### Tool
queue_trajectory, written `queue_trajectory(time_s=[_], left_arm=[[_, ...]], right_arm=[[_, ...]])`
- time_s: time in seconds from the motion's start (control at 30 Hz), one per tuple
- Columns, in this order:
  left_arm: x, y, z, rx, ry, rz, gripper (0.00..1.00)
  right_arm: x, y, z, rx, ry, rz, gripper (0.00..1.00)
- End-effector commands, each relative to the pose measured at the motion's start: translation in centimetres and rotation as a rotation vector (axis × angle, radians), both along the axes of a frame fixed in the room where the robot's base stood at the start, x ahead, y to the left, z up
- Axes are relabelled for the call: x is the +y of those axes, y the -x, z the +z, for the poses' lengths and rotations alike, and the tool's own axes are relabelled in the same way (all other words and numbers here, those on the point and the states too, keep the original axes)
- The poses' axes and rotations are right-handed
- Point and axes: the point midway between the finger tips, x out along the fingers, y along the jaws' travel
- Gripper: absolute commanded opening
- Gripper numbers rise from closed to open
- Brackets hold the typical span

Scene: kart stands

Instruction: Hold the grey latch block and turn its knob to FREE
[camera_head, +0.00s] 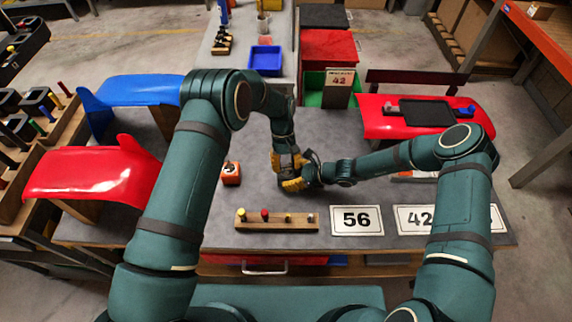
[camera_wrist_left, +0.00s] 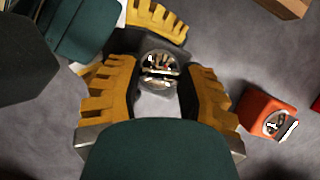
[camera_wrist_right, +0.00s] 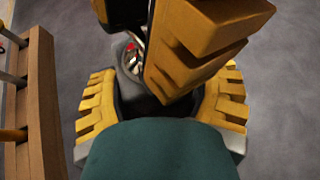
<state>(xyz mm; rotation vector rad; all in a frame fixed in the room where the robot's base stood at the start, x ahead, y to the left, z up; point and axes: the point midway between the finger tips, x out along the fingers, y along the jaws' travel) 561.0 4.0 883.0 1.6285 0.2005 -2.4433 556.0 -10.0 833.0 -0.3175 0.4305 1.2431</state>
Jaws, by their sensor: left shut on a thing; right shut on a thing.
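The grey latch block (camera_wrist_left: 150,41) is between my two grippers. Its round face with a shiny knob (camera_wrist_left: 160,70) points at the left wrist camera; the marking it stands at is too small to read. My left gripper (camera_head: 287,163) comes from above, its yellow fingers shut on the knob (camera_wrist_left: 160,78). My right gripper (camera_head: 303,183) comes in from the right, low over the table, shut on the block's body, which shows dark between its fingers in the right wrist view (camera_wrist_right: 130,80). The left gripper's yellow finger hides much of the block there.
An orange block (camera_head: 231,173) with a similar knob stands left of the grippers. A red panel (camera_head: 385,124) lies at the right. Grey table (camera_head: 345,205) is bare around the grippers.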

Motion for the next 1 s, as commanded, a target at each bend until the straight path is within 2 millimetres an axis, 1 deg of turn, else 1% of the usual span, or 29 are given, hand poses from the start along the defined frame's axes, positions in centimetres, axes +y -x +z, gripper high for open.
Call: queue_trajectory(time_s=[0.03, 0.2, 0.43, 0.7, 1.0], left_arm=[[-0.10, 0.20, -0.23, 0.005, -0.001, -0.039, 0.05], [-0.14, 0.17, -0.20, 0.005, 0.000, -0.158, 0.05], [-0.18, 0.19, -0.22, 0.006, 0.001, -0.264, 0.05], [-0.20, 0.20, -0.21, 0.006, 0.001, -0.312, 0.05], [-0.21, 0.18, -0.19, 0.006, 0.001, -0.316, 0.05]], right_arm=[[0.09, -0.06, 0.11, -0.002, -0.003, 0.000, 0.50], [0.08, -0.08, 0.12, -0.002, -0.003, 0.000, 0.50], [0.07, -0.08, 0.12, -0.001, -0.003, -0.001, 0.50], [0.06, -0.10, 0.12, -0.002, -0.002, 0.000, 0.50], [0.06, -0.11, 0.14, -0.002, -0.002, 0.000, 0.50]])
